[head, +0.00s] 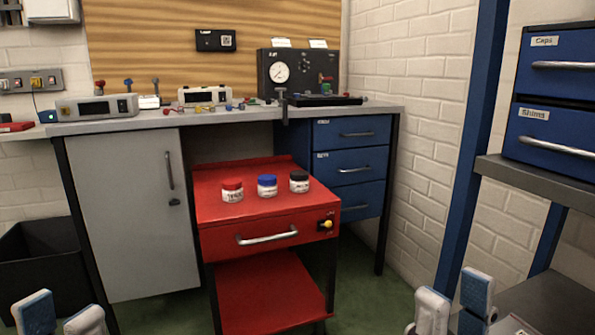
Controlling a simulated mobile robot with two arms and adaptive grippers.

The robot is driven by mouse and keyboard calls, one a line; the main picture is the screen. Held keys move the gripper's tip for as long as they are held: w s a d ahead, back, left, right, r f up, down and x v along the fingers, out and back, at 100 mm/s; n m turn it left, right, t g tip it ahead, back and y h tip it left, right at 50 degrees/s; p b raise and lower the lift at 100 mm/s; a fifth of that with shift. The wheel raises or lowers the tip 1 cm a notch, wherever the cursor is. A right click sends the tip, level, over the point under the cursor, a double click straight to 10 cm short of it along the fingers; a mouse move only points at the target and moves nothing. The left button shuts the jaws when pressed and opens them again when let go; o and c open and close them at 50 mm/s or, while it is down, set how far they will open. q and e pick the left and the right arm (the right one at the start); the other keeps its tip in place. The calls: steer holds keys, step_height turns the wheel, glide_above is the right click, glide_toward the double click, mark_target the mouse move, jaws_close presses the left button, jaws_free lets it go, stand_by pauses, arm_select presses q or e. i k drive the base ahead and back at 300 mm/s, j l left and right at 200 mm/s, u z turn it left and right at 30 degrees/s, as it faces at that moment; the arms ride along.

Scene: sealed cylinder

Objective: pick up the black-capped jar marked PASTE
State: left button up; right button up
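The black-capped jar (299,182) is a small white jar at the right end of a row on top of a red cart (215,205). Its label is too small to read. My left gripper (60,314) is at the bottom left corner, its two fingertips apart with nothing between them. My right gripper (454,298) is at the bottom, right of the cart, its fingertips apart and nothing seen between them. Both grippers are well away from the jar.
A red-capped jar (232,190) and a blue-capped jar (267,186) stand left of the black-capped one. A workbench (160,118) with instruments is behind the cart. A blue-posted shelf (490,170) with drawers stands at right. A black bin (40,260) is at left.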

mark_target(299, 181)
steer(key=i+j+z, duration=0.1)
steer(key=i+j, duration=0.3)
steer(key=i, duration=0.2)
steer(key=i+j+z, duration=0.1)
steer(key=i+j, duration=0.4)
steer(key=i+z, duration=0.1)
steer(key=z, duration=1.45)
